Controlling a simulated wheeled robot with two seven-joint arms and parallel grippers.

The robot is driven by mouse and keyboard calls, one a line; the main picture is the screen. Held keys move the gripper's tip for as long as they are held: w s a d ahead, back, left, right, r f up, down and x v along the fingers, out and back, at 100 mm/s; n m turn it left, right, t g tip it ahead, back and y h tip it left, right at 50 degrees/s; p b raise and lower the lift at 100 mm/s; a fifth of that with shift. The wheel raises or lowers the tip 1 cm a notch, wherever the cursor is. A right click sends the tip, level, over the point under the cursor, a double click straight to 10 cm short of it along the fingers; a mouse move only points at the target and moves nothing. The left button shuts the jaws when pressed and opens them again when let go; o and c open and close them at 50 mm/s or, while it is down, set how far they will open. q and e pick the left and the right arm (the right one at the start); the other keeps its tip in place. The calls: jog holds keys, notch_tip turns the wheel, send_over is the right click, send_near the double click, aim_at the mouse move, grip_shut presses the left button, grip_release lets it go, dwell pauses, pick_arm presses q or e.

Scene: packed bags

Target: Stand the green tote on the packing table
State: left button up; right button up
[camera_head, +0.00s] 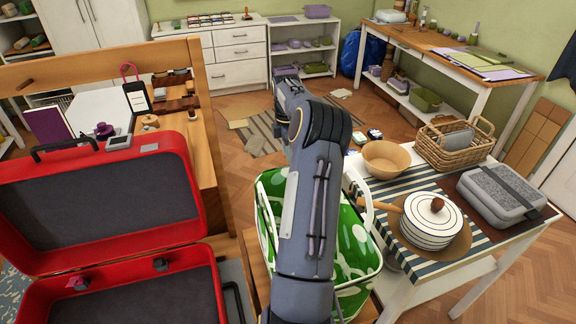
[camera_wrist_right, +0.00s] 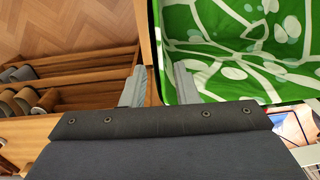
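The green tote (camera_head: 354,262) has white leaf shapes and pale handles. In the head view it stands upright and open in the middle, on a low wooden surface (camera_head: 257,262). My right arm hides much of it. In the right wrist view the tote (camera_wrist_right: 245,55) fills the upper right, showing its patterned fabric. My right gripper (camera_wrist_right: 159,66) has its fingers apart. One finger is in front of the green fabric, the other left of the tote's edge. I cannot tell whether they touch it. The head view hides this gripper behind my arm. My left gripper is not in view.
An open red suitcase (camera_head: 102,252) lies left. Another wood-topped table (camera_head: 455,62) stands back right.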

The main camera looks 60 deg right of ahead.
jog(key=shift+w+r, duration=0.1)
jog(key=shift+r, duration=1.6)
jog(key=w+a+r+m+t, duration=0.15)
jog(key=a+r, duration=0.25)
jog(key=a, duration=0.5)
jog(key=w+a+r+m+t, duration=0.1)
jog(key=w+a+r, duration=0.15)
jog(key=a, duration=0.65)
jog(key=w+a+r+m+t, duration=0.15)
jog(key=a+r, duration=0.25)
jog(key=a, duration=0.5)
jog(key=s+a+f+m+t+y, duration=0.1)
jog(key=s+a+f+m, duration=0.2)
jog(key=s+a, duration=0.4)
jog(key=s+a+f+m+t+y, duration=0.1)
jog(key=s+a, duration=0.6)
jog(key=a, duration=0.8)
notch_tip(320, 180, down, 2)
jog(key=m+y, duration=0.1)
jog(key=m, duration=0.1)
jog(key=shift+s+m, duration=0.25)
jog(key=shift+m, duration=0.15)
jog(key=shift+f, duration=0.1)
jog(key=shift+c, duration=0.5)
